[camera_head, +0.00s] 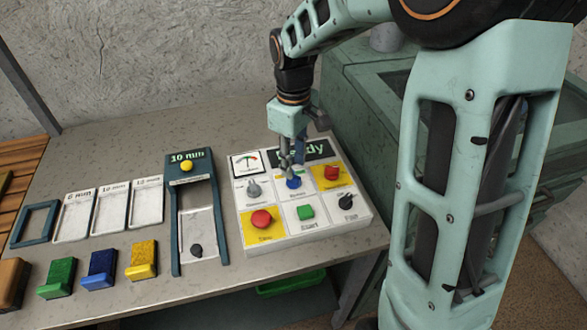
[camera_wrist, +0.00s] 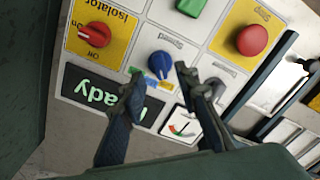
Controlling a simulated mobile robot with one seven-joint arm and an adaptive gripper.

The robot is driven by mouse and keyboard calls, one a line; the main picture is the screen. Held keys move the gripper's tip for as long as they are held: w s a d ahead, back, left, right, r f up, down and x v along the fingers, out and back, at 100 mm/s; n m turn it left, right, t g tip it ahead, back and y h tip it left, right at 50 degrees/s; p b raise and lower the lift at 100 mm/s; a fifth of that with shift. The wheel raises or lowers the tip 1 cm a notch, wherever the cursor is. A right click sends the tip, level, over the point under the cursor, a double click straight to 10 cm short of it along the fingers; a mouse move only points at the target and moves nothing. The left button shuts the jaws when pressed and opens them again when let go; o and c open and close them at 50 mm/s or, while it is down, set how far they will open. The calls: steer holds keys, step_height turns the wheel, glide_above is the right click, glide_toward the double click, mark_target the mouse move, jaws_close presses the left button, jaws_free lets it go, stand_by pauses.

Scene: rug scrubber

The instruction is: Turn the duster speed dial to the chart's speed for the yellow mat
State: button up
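A blue dial (camera_head: 293,183) sits in the upper middle of the control panel (camera_head: 245,222); it also shows in the wrist view (camera_wrist: 160,64), where its label appears upside down and seems to read "Speed". Small coloured marks lie beside it. My gripper (camera_head: 291,166) points down just over this dial. In the wrist view my gripper (camera_wrist: 159,73) is open, with one fingertip on each side of the blue dial; whether they touch it I cannot tell. A yellow block (camera_head: 142,260) stands at the front of the table. I cannot make out a speed chart.
The panel has a grey knob (camera_head: 254,189), red isolator switch (camera_head: 331,173), red button (camera_head: 261,219), green button (camera_head: 305,212), black knob (camera_head: 346,201) and "Ready" display (camera_head: 316,150). Left are a dark frame (camera_head: 176,230), pale labelled plates, and green and blue blocks. A greenish cabinet (camera_head: 350,80) stands behind right.

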step_height(320, 180, up, 9)
steer(key=shift+f, duration=0.15)
stand_by(0.4)
